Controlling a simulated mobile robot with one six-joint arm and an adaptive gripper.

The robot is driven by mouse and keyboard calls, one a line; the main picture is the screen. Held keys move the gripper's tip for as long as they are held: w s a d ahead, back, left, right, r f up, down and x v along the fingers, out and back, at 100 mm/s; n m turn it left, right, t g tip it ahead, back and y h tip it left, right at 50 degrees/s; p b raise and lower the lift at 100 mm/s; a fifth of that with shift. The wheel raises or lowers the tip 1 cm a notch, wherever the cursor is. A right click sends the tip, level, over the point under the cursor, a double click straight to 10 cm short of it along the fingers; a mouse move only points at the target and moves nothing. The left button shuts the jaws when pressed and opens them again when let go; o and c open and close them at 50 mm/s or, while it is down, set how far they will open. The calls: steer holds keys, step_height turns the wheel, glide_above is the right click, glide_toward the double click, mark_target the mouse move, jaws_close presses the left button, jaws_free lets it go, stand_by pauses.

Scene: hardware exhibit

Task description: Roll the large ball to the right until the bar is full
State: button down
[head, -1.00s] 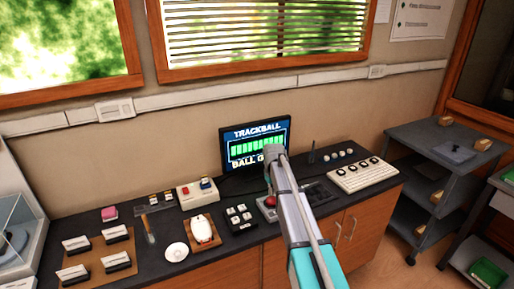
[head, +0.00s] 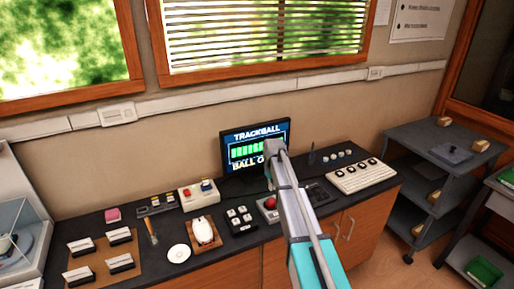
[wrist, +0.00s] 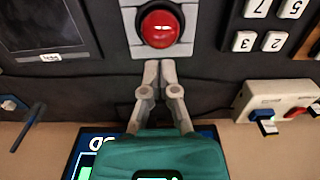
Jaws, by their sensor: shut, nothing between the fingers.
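The large red ball (wrist: 159,27) sits in a light square housing on the dark counter, at the top middle of the wrist view. It also shows in the head view (head: 270,203), just left of my arm. My gripper (wrist: 160,66) is shut and empty, its fingertips beside the housing on the screen side, apart from the ball in the picture. The screen (head: 254,134) reads "TRACKBALL" above a bar with green segments (head: 243,151). My arm hides the right part of the bar and of the text under it.
Left of the ball stand a dark four-button block (head: 240,220) and a switch box (head: 198,195). Right of it lie a dark panel (head: 320,194) and a white knob panel (head: 357,177). The counter (head: 208,258) is crowded around the ball.

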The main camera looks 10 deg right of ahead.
steer(key=shift+r+p, duration=0.9)
steer(key=shift+r, duration=0.25)
steer(key=shift+s, duration=0.15)
steer(key=s+m, duration=0.3)
steer(key=s, duration=2.6)
steer(key=shift+a+m, duration=0.3)
steer(key=shift+a, duration=0.15)
steer(key=shift+s, duration=0.1)
